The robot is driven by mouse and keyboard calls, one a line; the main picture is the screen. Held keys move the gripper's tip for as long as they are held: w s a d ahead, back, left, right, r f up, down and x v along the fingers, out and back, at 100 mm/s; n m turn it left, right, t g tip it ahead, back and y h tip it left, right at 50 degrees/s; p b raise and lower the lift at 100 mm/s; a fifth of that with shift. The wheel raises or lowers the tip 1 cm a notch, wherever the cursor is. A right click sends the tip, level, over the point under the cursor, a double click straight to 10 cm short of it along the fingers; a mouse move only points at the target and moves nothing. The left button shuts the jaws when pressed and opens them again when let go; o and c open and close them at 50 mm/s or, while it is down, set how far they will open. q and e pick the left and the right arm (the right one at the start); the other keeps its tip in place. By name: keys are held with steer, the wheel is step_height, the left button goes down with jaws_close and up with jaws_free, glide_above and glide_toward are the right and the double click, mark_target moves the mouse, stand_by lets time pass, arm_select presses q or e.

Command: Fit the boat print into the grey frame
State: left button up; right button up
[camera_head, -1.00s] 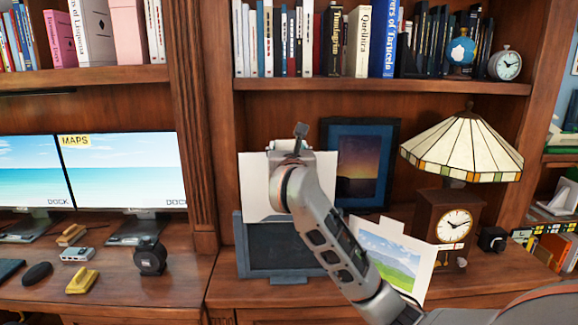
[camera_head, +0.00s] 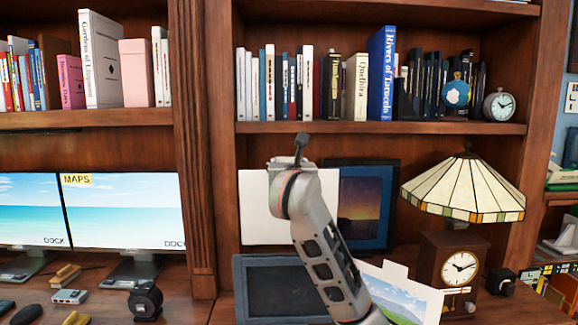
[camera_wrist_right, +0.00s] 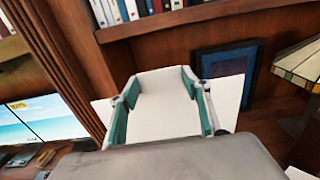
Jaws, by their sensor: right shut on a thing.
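My right gripper (camera_wrist_right: 160,85) is shut on a white-faced sheet (camera_head: 262,205), also seen in the wrist view (camera_wrist_right: 226,103). Only its plain side shows, so I cannot tell what picture is on it. The gripper's fingers are hidden behind my arm in the head view. The grey frame (camera_head: 252,290) stands on the desk directly below the sheet, with a dark panel inside it. The sheet's lower edge is just above the frame's top edge in the picture. My left gripper is not in view.
A blue frame with a sunset picture (camera_head: 362,205) stands behind the sheet to the right. A landscape print with a tab (camera_head: 400,296) leans on the desk right of my arm. A lamp (camera_head: 465,190) and mantel clock (camera_head: 448,270) stand further right. A bookshelf (camera_head: 380,133) runs above.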

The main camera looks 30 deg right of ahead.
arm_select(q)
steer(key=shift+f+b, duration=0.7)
arm_select(e)
steer(key=shift+w+d+f, duration=0.15)
steer(key=shift+w+f, duration=0.05)
steer(key=shift+f, duration=0.5)
steer(key=shift+w+d+f, duration=0.1)
steer(key=shift+w+f, duration=0.05)
steer(key=shift+f, duration=0.55)
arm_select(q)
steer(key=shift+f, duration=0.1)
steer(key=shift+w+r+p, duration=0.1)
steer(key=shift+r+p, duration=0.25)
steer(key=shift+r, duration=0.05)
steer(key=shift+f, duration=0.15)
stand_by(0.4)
